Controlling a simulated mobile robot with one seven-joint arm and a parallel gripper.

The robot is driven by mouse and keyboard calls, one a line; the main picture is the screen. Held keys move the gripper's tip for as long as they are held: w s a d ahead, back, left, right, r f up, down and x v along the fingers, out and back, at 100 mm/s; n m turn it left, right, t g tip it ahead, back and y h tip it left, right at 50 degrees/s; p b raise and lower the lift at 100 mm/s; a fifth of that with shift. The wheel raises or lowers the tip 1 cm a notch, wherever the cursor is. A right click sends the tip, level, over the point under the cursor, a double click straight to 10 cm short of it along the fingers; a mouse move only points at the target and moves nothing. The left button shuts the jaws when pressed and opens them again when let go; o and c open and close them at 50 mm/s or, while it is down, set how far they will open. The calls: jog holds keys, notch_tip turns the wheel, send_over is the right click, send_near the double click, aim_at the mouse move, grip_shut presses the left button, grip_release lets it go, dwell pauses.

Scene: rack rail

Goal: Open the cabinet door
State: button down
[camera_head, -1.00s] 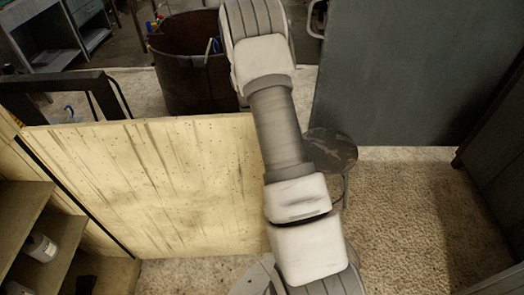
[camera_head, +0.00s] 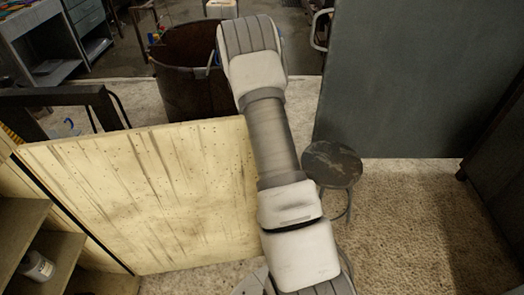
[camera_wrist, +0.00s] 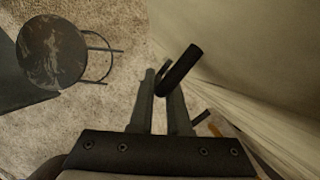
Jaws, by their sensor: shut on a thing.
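The cabinet door (camera_head: 140,195) is a pale, streaked wooden panel standing open at an angle to the cabinet (camera_head: 20,228) at the left. Its shelves show past the hinge side. In the wrist view the door's pale face (camera_wrist: 250,45) fills the right side. A black bar handle (camera_wrist: 183,68) stands out near it. My gripper (camera_wrist: 163,92) is shut on the handle, with its two fingers on either side of the bar.
A round dark stool (camera_head: 332,164) stands right of the door; it also shows in the wrist view (camera_wrist: 50,50). A rusty bin (camera_head: 190,70) stands behind the door. A large grey panel (camera_head: 410,80) is at the right. A bottle (camera_head: 37,266) sits on a shelf. The carpet (camera_head: 400,220) is clear at lower right.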

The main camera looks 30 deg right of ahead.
jog(key=shift+a, duration=0.2)
jog(key=c, duration=1)
grip_release()
jog(key=shift+w, duration=0.1)
jog(key=shift+o, duration=0.6)
jog(key=shift+d, duration=0.15)
jog(key=p+v, duration=0.1)
jog(key=v, duration=1.6)
jog(key=shift+r, duration=0.2)
